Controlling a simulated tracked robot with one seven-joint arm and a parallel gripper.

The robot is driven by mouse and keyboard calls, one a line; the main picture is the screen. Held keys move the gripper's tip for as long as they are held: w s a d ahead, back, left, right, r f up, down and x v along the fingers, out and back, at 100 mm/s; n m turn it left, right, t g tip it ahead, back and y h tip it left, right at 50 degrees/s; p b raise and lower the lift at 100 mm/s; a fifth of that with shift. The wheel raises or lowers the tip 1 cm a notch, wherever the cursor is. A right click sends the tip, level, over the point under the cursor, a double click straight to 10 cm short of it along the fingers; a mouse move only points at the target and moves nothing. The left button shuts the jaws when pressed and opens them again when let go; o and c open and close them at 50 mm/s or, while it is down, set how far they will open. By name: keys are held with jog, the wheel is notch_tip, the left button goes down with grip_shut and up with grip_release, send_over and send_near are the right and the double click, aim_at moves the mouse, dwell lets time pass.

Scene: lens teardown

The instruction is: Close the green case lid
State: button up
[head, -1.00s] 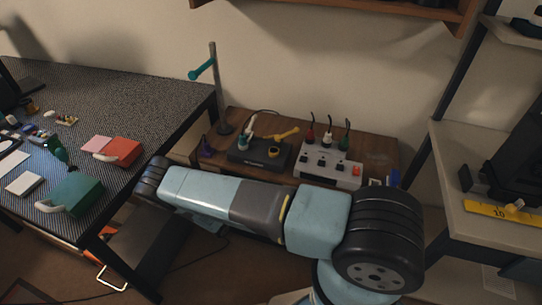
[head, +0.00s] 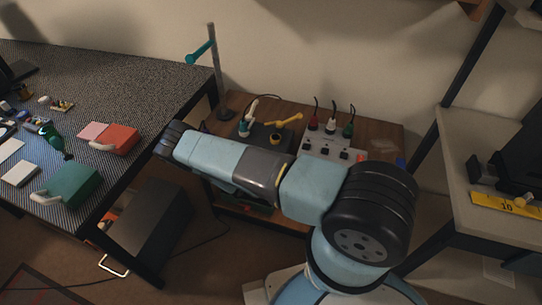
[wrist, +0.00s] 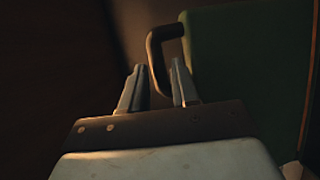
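My gripper (wrist: 158,68) is open, with one finger on each side of the handle's bar; no firm contact shows. In the head view my gripper is hidden behind my arm. Some green (head: 259,208) shows low on the wooden stand, partly hidden by my arm; I cannot tell whether it is the same case.
A green box with a pale handle (head: 75,184) and a red box (head: 117,138) lie on the dark-topped table (head: 150,90) at left. A dark cabinet (head: 150,228) stands under it. The wooden stand (head: 378,140) carries a power unit. A shelf (head: 465,135) is at right.

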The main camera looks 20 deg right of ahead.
jog(key=shift+x, duration=1.8)
jog(key=shift+s, duration=0.1)
grip_shut()
